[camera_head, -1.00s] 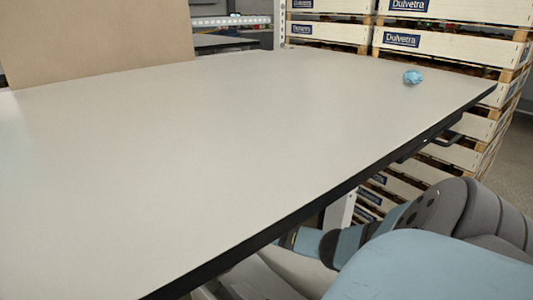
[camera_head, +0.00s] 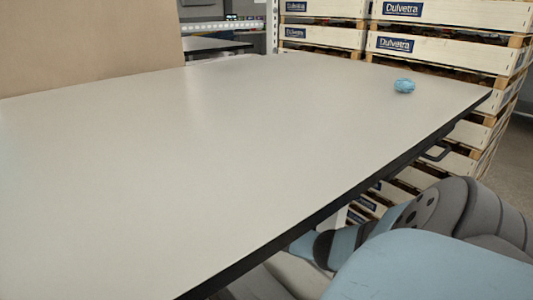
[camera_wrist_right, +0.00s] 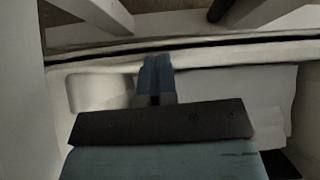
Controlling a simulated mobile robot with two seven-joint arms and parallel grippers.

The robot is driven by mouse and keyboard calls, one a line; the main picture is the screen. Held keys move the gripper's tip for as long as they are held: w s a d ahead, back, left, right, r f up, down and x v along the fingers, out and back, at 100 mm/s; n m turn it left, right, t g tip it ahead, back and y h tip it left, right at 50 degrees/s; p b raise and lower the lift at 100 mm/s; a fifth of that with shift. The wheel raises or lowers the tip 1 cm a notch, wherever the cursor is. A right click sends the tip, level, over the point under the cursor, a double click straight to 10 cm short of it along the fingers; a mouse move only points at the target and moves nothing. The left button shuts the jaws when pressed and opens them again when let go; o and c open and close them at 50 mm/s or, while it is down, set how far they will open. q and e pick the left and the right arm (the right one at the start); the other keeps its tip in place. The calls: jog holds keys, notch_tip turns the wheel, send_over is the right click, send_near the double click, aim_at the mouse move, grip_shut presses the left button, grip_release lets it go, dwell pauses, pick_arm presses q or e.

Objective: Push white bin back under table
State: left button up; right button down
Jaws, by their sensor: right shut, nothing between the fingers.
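The white bin (camera_head: 297,277) shows only in part in the head view, low beside my right arm and partly hidden under the table's (camera_head: 230,150) front edge. In the right wrist view the bin's pale wall (camera_wrist_right: 225,85) and long rim run across the picture. My right gripper (camera_wrist_right: 157,62) is shut and empty, its blue fingers at the bin's wall and reaching up to the rim. I cannot tell if they touch it. In the head view the table edge hides this gripper. My left gripper is not in view.
Stacked wooden crates (camera_head: 450,50) stand behind the table. A brown board (camera_head: 90,45) stands at the back left. White frame legs (camera_wrist_right: 95,15) show beyond the bin.

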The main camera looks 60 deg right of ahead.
pick_arm(q)
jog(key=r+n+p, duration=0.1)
jog(key=p, duration=0.1)
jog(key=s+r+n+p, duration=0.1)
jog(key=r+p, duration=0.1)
jog(key=p, duration=0.1)
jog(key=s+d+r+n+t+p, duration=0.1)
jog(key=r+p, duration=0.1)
jog(key=p, duration=0.1)
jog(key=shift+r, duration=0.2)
pick_arm(e)
jog(key=v, duration=1.3)
jog(key=shift+a+r, duration=0.25)
jog(key=shift+a, duration=0.05)
